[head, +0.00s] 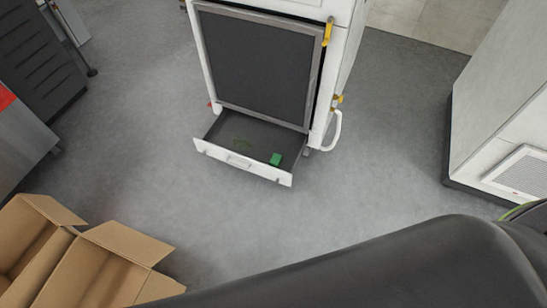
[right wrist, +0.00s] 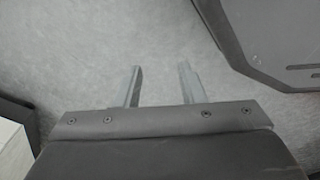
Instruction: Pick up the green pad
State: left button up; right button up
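The drawer is low on the front of a white cabinet with a dark panel. My right gripper (right wrist: 161,72) shows in the right wrist view with its two fingers apart and nothing between them, over grey floor. The pad does not show in that view. My left gripper is in neither view.
The white cabinet (head: 262,65) has a yellow latch and a white side handle. An open cardboard box (head: 105,262) stands at the lower left. A white machine (head: 505,120) stands at the right. Grey floor in front of the drawer is clear.

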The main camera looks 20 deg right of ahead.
aim_at(275, 160)
jog(key=i+l+u, duration=0.1)
jog(key=u, duration=0.3)
jog(key=l+u, duration=0.4)
jog(key=i+l+u, duration=0.1)
jog(key=u, duration=0.3)
